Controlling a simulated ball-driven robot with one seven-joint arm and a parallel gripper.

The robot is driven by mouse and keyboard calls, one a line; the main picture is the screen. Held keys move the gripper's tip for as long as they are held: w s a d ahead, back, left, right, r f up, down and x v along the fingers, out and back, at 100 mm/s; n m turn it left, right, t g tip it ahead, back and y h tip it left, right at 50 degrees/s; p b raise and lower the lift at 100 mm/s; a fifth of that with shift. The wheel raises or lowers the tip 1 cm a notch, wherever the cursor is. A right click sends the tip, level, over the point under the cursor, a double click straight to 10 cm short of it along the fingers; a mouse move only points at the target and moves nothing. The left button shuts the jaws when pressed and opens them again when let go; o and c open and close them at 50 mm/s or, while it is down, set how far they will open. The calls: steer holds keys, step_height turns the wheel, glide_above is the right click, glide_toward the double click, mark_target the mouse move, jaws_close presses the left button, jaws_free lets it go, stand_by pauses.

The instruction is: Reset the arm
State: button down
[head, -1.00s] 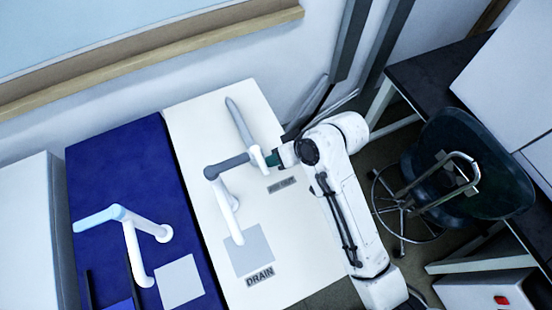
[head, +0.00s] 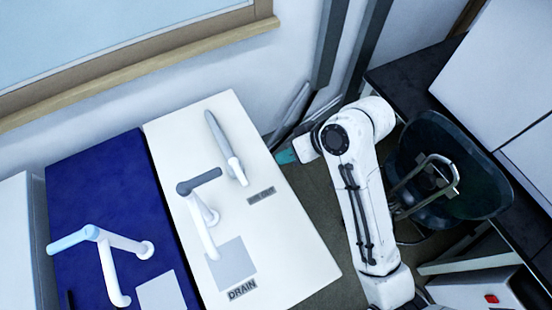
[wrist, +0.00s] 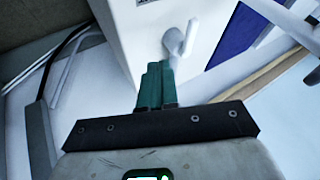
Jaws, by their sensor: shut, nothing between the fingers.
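My white arm is folded up at the right of the white bench in the head view. My gripper (head: 287,157) has green fingers and hangs past the white bench's right edge, clear of the fittings. In the wrist view my gripper (wrist: 157,68) has its two green fingers together, with nothing between them. A grey lever on a white mount (head: 226,150) stands on the white bench, to the left of my gripper. A grey-and-white tap (head: 199,187) stands nearer on the same bench.
The white bench (head: 290,240) carries a DRAIN label (head: 242,290). A blue bench (head: 95,185) with a light-blue-handled tap (head: 90,236) adjoins it. A dark chair (head: 440,165) stands behind my arm. A window ledge (head: 140,73) runs along the wall.

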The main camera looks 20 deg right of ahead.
steer(key=shift+v, duration=1.25)
steer(key=s+d+f+m+g+h, duration=0.1)
steer(key=s+d+f+h, duration=0.1)
steer(key=s+d+f, duration=0.2)
steer(key=s+d+f+m+g+h+b, duration=0.1)
steer(key=s+d+f+h, duration=0.1)
steer(key=s+f, duration=0.3)
steer(key=s+d+f+m+g+h+b, duration=0.1)
steer(key=s+d+f, duration=0.3)
steer(key=s, duration=0.7)
steer(key=shift+d+f+h, duration=0.3)
steer(key=shift+d+h, duration=0.4)
steer(key=shift+d, duration=0.1)
